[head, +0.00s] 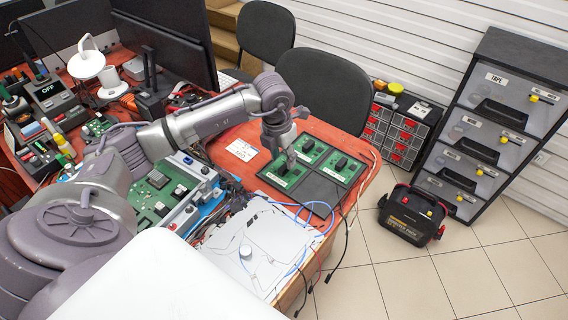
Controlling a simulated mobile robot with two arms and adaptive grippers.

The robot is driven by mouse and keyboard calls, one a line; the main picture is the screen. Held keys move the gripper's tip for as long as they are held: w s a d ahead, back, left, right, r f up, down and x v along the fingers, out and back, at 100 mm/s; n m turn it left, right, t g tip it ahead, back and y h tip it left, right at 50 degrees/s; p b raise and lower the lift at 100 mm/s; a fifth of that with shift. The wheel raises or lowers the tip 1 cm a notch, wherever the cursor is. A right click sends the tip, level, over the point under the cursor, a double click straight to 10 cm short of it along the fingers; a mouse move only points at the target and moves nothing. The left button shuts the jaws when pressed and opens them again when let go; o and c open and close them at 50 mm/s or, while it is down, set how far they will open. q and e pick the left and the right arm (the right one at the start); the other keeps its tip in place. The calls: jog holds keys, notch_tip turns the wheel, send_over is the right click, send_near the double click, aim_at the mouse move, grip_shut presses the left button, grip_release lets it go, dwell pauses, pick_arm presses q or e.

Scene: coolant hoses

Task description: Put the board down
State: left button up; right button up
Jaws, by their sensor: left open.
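Three green circuit boards with black parts lie on a dark square tray (312,193) at the right end of the red table. One board (272,176) is at the left, one (309,146) at the back and one (350,174) at the right. The front part of the tray is bare. My left gripper (290,164) points down at the left board, with its fingertips at or just above it, and hides part of it. It is open; I cannot tell whether it touches the board. My right gripper is out of view.
A grey metal panel (262,245) with loose blue, red and black cables lies in front of the tray. Monitors, a white lamp (88,66) and tools crowd the left. Chairs stand behind; a drawer cabinet (490,120) and black battery unit (408,214) stand right.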

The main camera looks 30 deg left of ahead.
aim_at(281, 171)
pick_arm(q)
notch_tip(281, 171, up, 8)
jog(key=s, duration=0.1)
jog(key=shift+s, duration=0.15)
dwell(0.5)
